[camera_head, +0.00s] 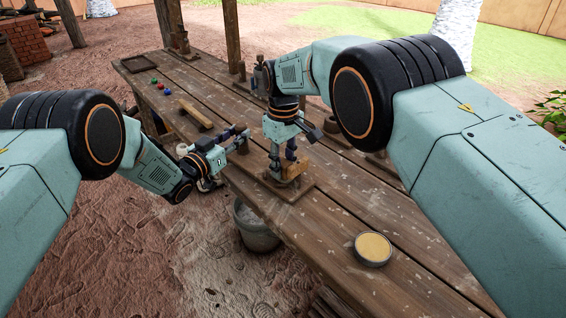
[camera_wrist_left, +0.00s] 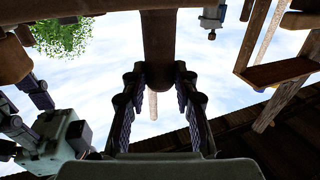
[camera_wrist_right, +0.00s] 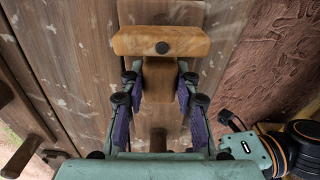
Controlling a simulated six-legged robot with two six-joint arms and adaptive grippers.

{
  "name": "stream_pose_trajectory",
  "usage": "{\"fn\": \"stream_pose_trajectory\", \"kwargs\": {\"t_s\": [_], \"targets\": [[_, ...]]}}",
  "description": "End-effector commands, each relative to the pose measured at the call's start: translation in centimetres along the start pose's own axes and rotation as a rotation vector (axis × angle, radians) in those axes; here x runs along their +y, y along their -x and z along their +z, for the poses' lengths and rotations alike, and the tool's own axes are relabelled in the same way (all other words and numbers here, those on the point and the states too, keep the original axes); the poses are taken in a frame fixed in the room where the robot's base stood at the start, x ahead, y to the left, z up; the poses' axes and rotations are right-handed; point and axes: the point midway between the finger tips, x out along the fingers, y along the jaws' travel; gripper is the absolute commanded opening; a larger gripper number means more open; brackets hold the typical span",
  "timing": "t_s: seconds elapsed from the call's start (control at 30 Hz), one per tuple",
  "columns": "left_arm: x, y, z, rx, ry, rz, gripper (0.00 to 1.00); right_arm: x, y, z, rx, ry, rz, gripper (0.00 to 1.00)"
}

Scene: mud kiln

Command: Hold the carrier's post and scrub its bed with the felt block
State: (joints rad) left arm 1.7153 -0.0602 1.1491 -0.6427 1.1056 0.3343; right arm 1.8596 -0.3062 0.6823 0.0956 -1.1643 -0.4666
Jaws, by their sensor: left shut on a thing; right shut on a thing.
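My left gripper (camera_head: 241,138) is low at the table's left edge. In the left wrist view its fingers (camera_wrist_left: 160,95) are shut around a thick brown post (camera_wrist_left: 172,40), seen from below against the sky. My right gripper (camera_head: 289,160) points down over the table. It is shut on the light wooden handle of the felt block (camera_head: 295,169); the block (camera_wrist_right: 160,42) also shows in the right wrist view. The block is over or on a flat brown board, the carrier's bed (camera_head: 302,187). The felt underside is hidden, so contact cannot be told.
A round tin with yellow contents (camera_head: 372,247) stands on the near table. A grey bucket (camera_head: 257,230) is on the ground below the left edge. A wooden bar (camera_head: 196,113), several small coloured balls (camera_head: 160,86) and a tray (camera_head: 140,63) lie farther back.

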Motion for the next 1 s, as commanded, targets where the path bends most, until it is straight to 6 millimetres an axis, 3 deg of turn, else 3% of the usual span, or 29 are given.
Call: {"fn": "stream_pose_trajectory", "kwargs": {"t_s": [0.4,1.0], "targets": [[-0.03,-0.02,-0.08,0.002,0.0,0.0,0.0,-0.02,-0.14,-0.76,0.001,0.0,-0.001,0.06],[0.0,-0.02,-0.08,0.002,-0.001,0.001,0.0,0.0,-0.01,-0.02,-0.001,-0.001,0.0,0.06]]}}
